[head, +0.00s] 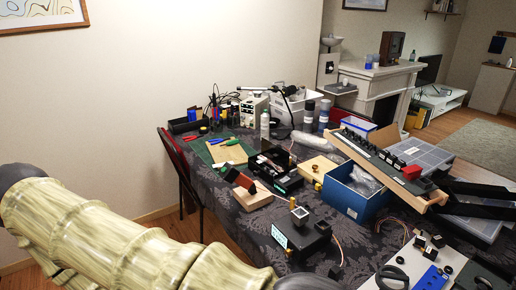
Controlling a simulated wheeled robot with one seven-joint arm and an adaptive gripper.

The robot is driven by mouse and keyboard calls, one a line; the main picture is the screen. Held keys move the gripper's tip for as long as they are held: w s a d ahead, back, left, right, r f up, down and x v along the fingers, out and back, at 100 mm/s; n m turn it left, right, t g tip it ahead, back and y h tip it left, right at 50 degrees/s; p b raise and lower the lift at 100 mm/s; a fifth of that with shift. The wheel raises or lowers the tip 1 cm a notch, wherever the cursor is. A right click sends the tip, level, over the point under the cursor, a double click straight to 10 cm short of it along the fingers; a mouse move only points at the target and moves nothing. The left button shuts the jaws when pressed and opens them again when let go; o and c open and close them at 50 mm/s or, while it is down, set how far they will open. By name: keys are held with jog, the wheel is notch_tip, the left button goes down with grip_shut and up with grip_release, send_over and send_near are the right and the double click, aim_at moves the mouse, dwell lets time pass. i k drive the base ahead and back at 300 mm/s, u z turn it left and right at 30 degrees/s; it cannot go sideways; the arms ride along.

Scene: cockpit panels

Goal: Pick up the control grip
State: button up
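I cannot pick out the control grip with certainty. Small black parts (430,241) stand on a pale panel (453,259) at the lower right, and a dark part with a red face (240,179) leans by a wooden block (252,199). Any of these is too small to name surely. A thick, pale yellow-green banded arm, which looks like mine, crosses the lower left and runs out at the bottom edge. My gripper's fingers do not show, and I see nothing held.
A table with a dark patterned cloth (218,212) is crowded. A black box with a lit screen (297,237) stands near the front, a blue box (352,197) behind it. A long switch panel (377,157) lies tilted at the right. A dark chair (181,172) stands at the left.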

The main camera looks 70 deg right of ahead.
aim_at(232, 175)
jog(key=z, duration=1.35)
